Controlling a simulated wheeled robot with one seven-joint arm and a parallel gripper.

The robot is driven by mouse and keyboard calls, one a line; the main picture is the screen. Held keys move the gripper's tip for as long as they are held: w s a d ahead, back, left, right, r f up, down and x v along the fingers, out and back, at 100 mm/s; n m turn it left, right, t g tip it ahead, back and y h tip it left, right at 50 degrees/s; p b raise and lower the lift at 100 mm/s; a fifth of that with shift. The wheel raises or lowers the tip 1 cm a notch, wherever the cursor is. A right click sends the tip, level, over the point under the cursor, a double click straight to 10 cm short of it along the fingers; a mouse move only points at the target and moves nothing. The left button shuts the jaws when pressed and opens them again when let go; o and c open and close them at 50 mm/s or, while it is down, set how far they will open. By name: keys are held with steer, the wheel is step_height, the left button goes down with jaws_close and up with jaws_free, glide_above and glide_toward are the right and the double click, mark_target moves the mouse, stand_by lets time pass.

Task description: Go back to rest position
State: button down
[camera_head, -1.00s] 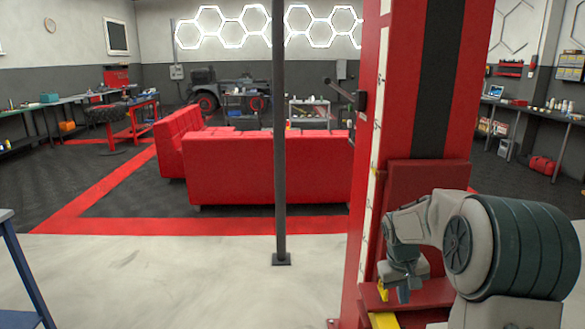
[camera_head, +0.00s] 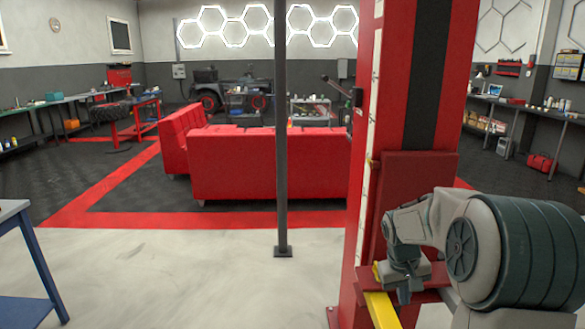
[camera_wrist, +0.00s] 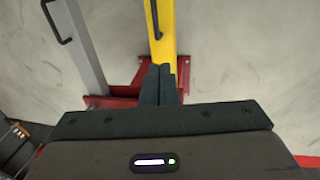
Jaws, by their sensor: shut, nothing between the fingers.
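My gripper (camera_wrist: 159,84) is in the wrist view with its two dark fingers together and nothing between them. In the head view my gripper (camera_head: 404,292) hangs at the lower right, in front of the red lift post (camera_head: 433,100). A yellow bar (camera_head: 381,309) shows just below and to the left of it. In the wrist view the yellow bar (camera_wrist: 163,35) runs down the picture to behind the fingertips. I cannot tell whether the fingers touch it.
A thin dark pole (camera_head: 281,130) stands on the floor left of the lift post. Red sofas (camera_head: 268,167) are beyond it. A blue-legged table (camera_head: 35,262) is at the left edge. The pale floor (camera_head: 160,280) between table and pole is clear.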

steer(key=s+a+r, duration=0.2)
steer(key=s+a, duration=0.2)
steer(key=s, duration=0.4)
steer(key=s+a+r+t+y, duration=0.1)
steer(key=s+a, duration=0.3)
steer(key=s, duration=0.4)
steer(key=s+a+r+t+y, duration=0.1)
steer(key=s+a+r, duration=0.2)
steer(key=s, duration=0.5)
steer(key=shift+a, duration=0.4)
steer(key=shift+w, duration=0.1)
